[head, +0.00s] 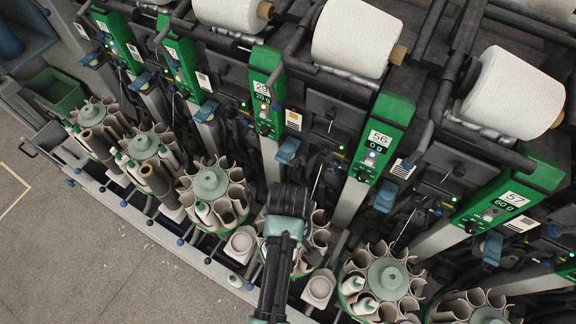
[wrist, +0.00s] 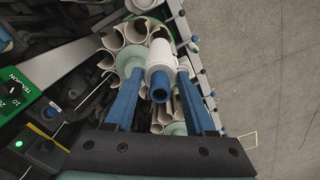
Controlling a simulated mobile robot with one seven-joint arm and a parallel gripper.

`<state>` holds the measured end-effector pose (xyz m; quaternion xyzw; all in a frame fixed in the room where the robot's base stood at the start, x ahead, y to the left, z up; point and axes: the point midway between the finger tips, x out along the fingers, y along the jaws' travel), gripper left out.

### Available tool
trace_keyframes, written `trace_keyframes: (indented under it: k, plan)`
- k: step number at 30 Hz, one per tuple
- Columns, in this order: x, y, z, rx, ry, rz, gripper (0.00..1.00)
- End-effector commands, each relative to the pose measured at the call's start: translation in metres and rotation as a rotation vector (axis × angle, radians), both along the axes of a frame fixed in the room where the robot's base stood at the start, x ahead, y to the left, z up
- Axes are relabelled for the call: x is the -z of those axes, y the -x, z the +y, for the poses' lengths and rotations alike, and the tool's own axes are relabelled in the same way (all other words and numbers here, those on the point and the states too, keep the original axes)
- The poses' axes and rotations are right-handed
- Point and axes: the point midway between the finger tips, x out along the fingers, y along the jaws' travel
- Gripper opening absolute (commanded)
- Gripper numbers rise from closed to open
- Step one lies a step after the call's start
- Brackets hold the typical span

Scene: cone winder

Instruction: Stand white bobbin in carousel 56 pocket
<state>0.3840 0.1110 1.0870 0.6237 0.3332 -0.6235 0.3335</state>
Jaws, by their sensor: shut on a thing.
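My gripper (wrist: 160,76) is shut on a white bobbin (wrist: 160,56) with a blue tube end facing the wrist camera. In the wrist view the bobbin hangs between the two blue fingers, over or beside a carousel of cream pockets (wrist: 108,42) with a pale green hub (wrist: 128,60). I cannot tell its height above the pockets. In the head view the green number 56 panel (head: 378,138) is right of centre. My arm covers much of the carousel (head: 318,238) left of its post; another carousel (head: 387,274) stands to the right. The held bobbin is hidden in the head view.
Other carousels, such as the one to the left (head: 210,184), hold pale and brown bobbins. Posts and thin rods stand close behind the carousels. A rail (head: 200,258) runs along the front, with open grey floor (head: 90,270) beyond. White yarn cones (head: 355,38) sit above.

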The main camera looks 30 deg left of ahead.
Motion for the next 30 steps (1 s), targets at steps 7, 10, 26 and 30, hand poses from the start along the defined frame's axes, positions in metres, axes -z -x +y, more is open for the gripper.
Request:
trace_keyframes:
  k: [7,10,26,30]
  plan:
    - [0.018,0.0,0.0,0.0,0.0,0.0,0.0]
    - [0.024,0.0,0.0,0.0,0.0,0.0,0.0]
    - [0.034,0.0,0.0,0.0,-0.001,-0.001,0.0]
    - [0.037,0.0,0.0,0.0,0.0,0.0,0.0]
